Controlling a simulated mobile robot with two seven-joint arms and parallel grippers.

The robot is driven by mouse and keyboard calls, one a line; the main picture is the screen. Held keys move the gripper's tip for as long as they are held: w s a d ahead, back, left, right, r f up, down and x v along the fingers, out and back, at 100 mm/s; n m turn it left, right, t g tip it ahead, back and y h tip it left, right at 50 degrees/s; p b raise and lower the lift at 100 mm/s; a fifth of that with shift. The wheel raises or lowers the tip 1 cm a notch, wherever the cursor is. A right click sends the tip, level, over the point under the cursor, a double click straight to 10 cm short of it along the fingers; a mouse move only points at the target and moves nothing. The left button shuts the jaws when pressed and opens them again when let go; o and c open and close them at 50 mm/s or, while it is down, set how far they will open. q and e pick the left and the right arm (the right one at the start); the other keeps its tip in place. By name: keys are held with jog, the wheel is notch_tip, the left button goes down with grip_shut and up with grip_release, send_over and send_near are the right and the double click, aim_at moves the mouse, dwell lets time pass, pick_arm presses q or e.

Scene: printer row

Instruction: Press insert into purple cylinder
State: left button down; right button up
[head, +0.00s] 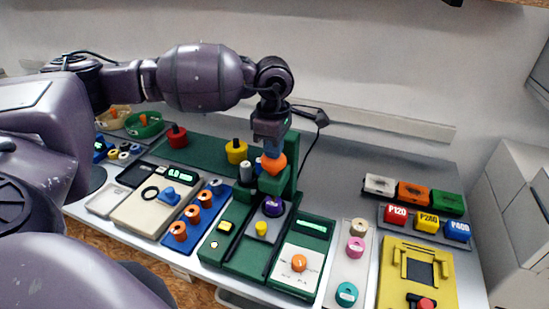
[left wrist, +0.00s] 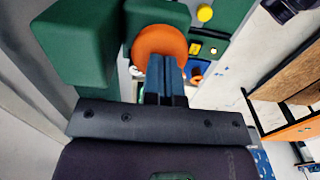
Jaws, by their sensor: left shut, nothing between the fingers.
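A purple cylinder (head: 272,206) stands upright on the grey plate of the green press (head: 290,183), below the press head. It carries a pale marking; I cannot make out a separate insert. An orange round knob (head: 273,164) tops the press and also shows in the left wrist view (left wrist: 154,38). My left gripper (head: 273,150) is shut and empty, pointing down at the orange knob. Its fingertips (left wrist: 165,60) overlap the knob; whether they touch it I cannot tell. A small yellow cylinder (head: 261,229) stands in front of the purple one.
A green control box (head: 314,228) with an orange dial stands right of the press. A blue rack (head: 185,238) with copper-coloured spools lies to its left. A yellow fixture (head: 395,294) and labelled blocks (head: 426,222) are at right.

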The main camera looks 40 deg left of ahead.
pick_arm(q)
jog(key=shift+r, duration=0.7)
jog(key=shift+r+p, duration=0.75)
jog(key=shift+r, duration=0.25)
jog(key=shift+r+p, duration=0.65)
jog(key=shift+r, duration=1.15)
jog(key=shift+f, duration=0.1)
